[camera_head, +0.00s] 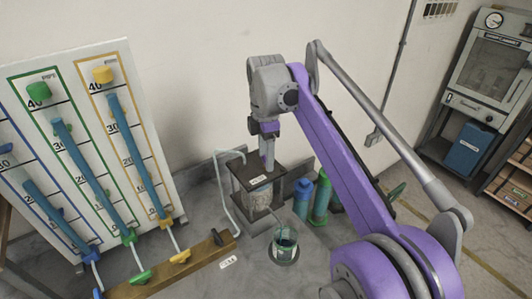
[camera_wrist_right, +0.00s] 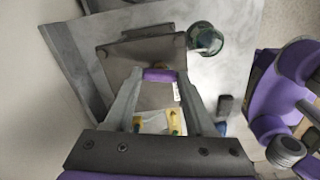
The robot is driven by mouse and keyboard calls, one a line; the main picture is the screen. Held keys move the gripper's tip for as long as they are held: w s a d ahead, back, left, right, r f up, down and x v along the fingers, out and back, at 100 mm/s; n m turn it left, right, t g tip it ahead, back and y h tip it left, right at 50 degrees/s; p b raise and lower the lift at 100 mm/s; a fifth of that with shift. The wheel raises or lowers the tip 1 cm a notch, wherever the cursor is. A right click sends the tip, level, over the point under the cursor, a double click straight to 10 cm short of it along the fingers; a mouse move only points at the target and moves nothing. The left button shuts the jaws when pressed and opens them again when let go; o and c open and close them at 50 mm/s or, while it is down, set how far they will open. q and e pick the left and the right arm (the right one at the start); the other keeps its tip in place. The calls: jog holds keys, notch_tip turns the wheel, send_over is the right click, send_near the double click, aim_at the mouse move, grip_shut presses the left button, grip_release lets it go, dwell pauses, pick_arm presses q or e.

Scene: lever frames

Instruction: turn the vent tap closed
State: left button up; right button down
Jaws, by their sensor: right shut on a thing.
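My right gripper (camera_head: 267,163) points straight down onto the dark top plate (camera_head: 241,166) of a small framed apparatus with a clear vessel inside. In the right wrist view my right gripper (camera_wrist_right: 160,78) has its grey fingers closed on a small purple piece (camera_wrist_right: 160,75) above the plate (camera_wrist_right: 140,60). The purple piece appears to be the vent tap's handle, beside a white label (camera_wrist_right: 176,92). Its turn angle and lower part are hidden by the fingers and cannot be told. My left gripper is in neither view.
A glass of greenish liquid (camera_head: 285,245) stands in front of the apparatus. Blue (camera_head: 302,198) and green (camera_head: 321,198) bottles stand to its right.

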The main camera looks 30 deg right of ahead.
jog(key=m, duration=0.3)
jog(key=shift+r+m+p, duration=0.1)
jog(key=shift+m+p, duration=0.2)
jog(key=shift+p, duration=0.1)
jog(key=m, duration=0.3)
jog(key=shift+m, duration=0.3)
jog(key=m+p, duration=0.1)
jog(key=m, duration=0.2)
jog(key=shift+m, duration=0.4)
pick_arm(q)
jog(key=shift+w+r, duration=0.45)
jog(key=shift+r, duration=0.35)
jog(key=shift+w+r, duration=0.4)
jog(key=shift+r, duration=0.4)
pick_arm(e)
jog(key=shift+m, duration=2)
jog(key=shift+c, duration=1.2)
grip_release()
